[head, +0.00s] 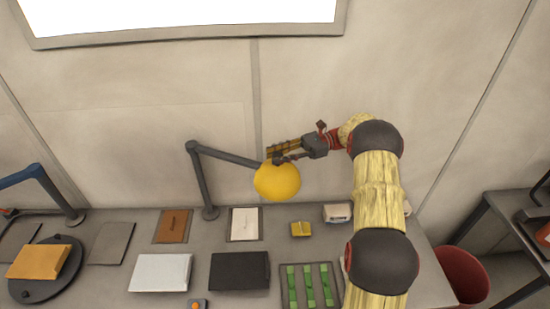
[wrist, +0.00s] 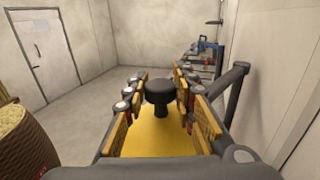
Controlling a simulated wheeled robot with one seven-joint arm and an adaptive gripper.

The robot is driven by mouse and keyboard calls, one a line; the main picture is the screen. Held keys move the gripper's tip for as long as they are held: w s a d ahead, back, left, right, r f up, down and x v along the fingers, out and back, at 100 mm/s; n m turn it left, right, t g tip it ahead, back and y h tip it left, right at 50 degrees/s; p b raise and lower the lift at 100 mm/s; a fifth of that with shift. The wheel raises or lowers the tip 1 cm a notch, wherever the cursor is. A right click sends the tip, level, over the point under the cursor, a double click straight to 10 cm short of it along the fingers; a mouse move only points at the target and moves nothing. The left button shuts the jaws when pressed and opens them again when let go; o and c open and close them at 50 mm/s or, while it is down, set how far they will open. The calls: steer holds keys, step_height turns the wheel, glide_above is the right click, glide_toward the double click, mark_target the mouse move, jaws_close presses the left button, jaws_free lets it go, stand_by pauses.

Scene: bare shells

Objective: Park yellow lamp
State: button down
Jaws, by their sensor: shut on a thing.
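The yellow lamp has a round yellow head (head: 277,182) on a dark grey jointed arm (head: 200,178) that rises from a base on the desk. My gripper (head: 280,158) is at the top of the lamp head, shut on its dark knob. In the wrist view the dark knob (wrist: 159,92) stands between the yellow-padded fingers of my gripper (wrist: 160,100), with the yellow head (wrist: 155,138) below it. The lamp head hangs above the desk, near the wall.
The desk (head: 220,223) holds a brown book (head: 173,226), a white box (head: 161,272), a black box (head: 240,271), a tray with green strips (head: 310,286) and a small yellow block (head: 301,229). A blue-armed lamp (head: 40,172) stands at left. A red bin (head: 462,275) is at right.

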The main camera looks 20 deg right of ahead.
steer(key=shift+d, duration=0.15)
steer(key=c, duration=1.5)
jaws_free()
